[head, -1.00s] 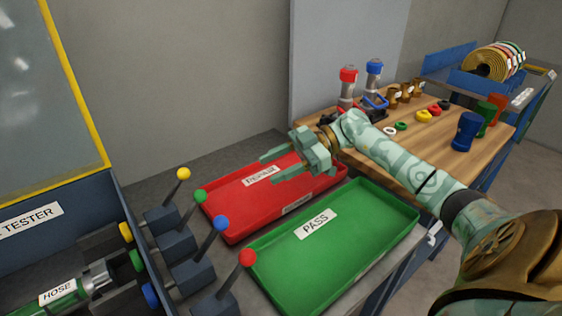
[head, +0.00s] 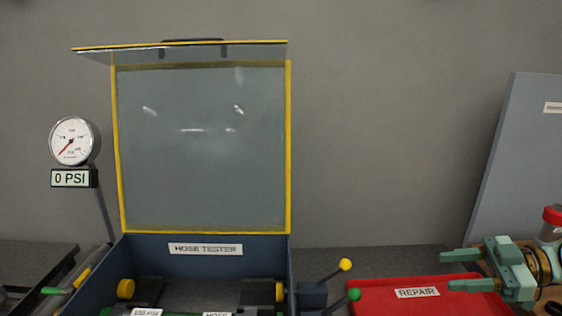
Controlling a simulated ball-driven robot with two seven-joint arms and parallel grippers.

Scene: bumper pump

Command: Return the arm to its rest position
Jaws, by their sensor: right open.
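My right gripper (head: 455,271) is at the right side of the head view. Its two mint-green fingers are apart, point left and hold nothing. It appears over the right part of the red REPAIR tray (head: 372,297); the height above it is hard to tell. Only the end of my right arm shows, at the right edge. My left gripper is not in view.
The HOSE TESTER (head: 270,246) stands in the middle with its yellow-framed lid (head: 200,150) raised. A gauge (head: 74,141) at left reads 0 PSI. Levers with a yellow knob (head: 345,264) and green knob (head: 354,294) stand between tester and tray.

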